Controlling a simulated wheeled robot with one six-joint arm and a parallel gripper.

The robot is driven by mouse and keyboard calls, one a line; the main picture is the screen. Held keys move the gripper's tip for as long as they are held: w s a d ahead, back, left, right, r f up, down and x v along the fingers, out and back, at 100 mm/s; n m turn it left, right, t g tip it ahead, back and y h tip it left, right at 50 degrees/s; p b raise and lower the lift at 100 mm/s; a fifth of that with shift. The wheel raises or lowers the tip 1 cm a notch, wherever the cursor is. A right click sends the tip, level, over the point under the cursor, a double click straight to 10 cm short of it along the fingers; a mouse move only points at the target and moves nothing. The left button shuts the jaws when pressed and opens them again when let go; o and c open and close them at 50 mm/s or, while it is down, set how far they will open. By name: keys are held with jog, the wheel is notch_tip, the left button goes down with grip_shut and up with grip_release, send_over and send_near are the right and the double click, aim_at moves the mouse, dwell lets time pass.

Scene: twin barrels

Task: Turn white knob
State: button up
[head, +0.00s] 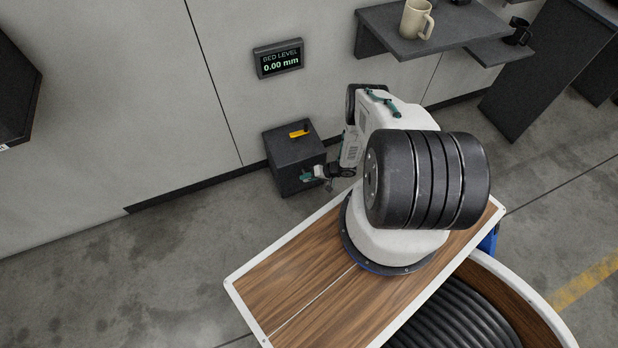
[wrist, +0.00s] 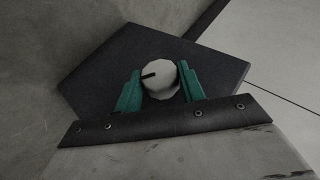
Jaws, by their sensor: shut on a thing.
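The white knob (wrist: 160,78) is round and faceted, with a dark pointer line toward its left side. It sits on the front face of a dark box (head: 292,150), which fills the middle of the wrist view too (wrist: 100,72). My gripper (head: 318,173) reaches the box's right side in the head view. In the wrist view its two teal fingers (wrist: 160,90) stand at the left and right of the knob and are shut on it. In the head view the knob is mostly hidden by my gripper.
A yellow lever or handle (head: 299,134) sits on top of the box. A grey shelf (head: 440,36) with a beige mug (head: 415,19) hangs at the upper right. The floor left of the box is clear.

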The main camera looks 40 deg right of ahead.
jog(key=shift+d, duration=0.1)
jog(key=o, duration=1)
jog(key=v, duration=0.7)
jog(key=shift+s+d+r, duration=0.2)
jog(key=shift+r, duration=0.05)
